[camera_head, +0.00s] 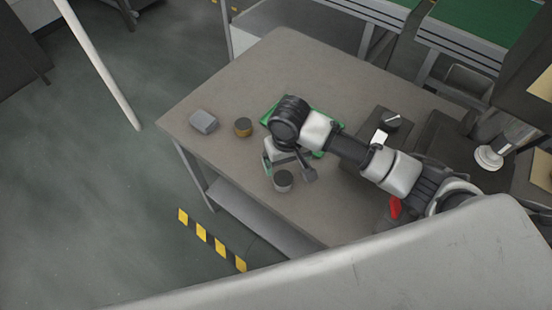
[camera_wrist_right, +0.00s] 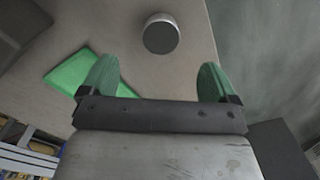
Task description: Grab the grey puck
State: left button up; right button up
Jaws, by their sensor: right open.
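The grey puck (camera_head: 283,181), a short cylinder with a dark top, stands upright on the brown-grey table (camera_head: 235,90) near its front edge. It also shows in the right wrist view (camera_wrist_right: 161,34), ahead of the fingers. My right gripper (camera_head: 288,168) is open and empty, with green finger pads. In the right wrist view the gripper (camera_wrist_right: 158,75) has its fingers spread to either side of the puck's line, and the puck lies beyond the tips, apart from them. In the head view the gripper is close by the puck. My left gripper is in neither view.
An orange-brown puck (camera_head: 243,128) with a dark top and a grey block (camera_head: 203,121) stand to the left on the table. A green mat (camera_wrist_right: 78,74) lies partly under my right arm. A dark unit with a knob (camera_head: 391,120) is at the right.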

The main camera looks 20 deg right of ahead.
aim_at(283, 179)
jog(key=shift+w+d+f, duration=0.1)
jog(key=shift+w+f, duration=0.3)
jog(key=shift+f, duration=0.25)
jog(key=f, duration=0.1)
jog(key=s+f, duration=0.1)
jog(key=f, duration=0.1)
jog(key=shift+s, duration=0.1)
jog(key=shift+f, duration=0.3)
jog(key=shift+w+f+p, duration=0.2)
jog(key=shift+f+p, duration=0.1)
jog(key=shift+p, duration=0.05)
jog(key=f, duration=0.4)
jog(key=shift+w+a+f+p, duration=0.1)
jog(key=shift+w+a+p, duration=0.15)
jog(key=shift+w+p, duration=0.1)
jog(key=shift+f, duration=0.2)
jog(key=shift+c, duration=0.4)
jog(key=c, duration=1)
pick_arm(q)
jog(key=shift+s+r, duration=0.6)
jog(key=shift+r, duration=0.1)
pick_arm(e)
jog(key=shift+c, duration=0.3)
